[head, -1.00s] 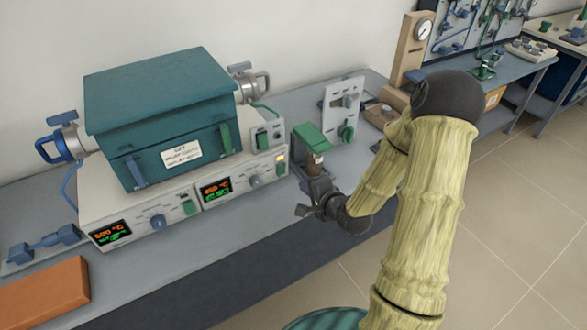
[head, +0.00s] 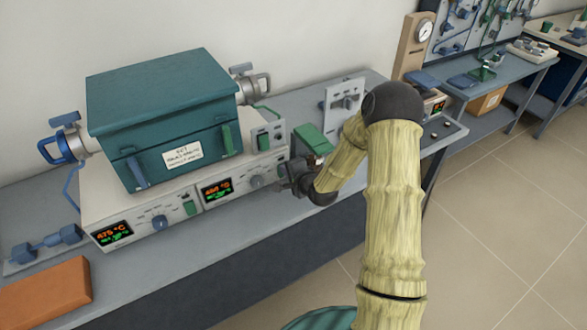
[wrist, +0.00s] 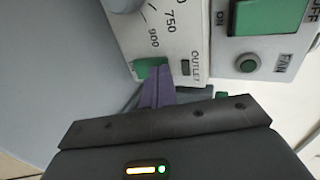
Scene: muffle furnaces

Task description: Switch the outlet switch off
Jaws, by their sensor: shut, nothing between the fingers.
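The outlet switch (wrist: 149,67) is a small green rocker beside the OUTLET label on the furnace's control panel (wrist: 165,35). In the wrist view, the tips of my gripper (wrist: 156,88) are shut together and empty, right at the switch, covering part of it. They look to be touching it, but the exact contact is hard to tell. A small lamp window (wrist: 185,67) beside the label looks dark. In the head view my gripper (head: 284,181) is at the right end of the furnace front, and the switch is hidden there.
The teal muffle furnace (head: 165,110) stands on the bench. A green-topped item (head: 313,140) stands just behind my gripper. An orange brick (head: 45,290) lies at front left.

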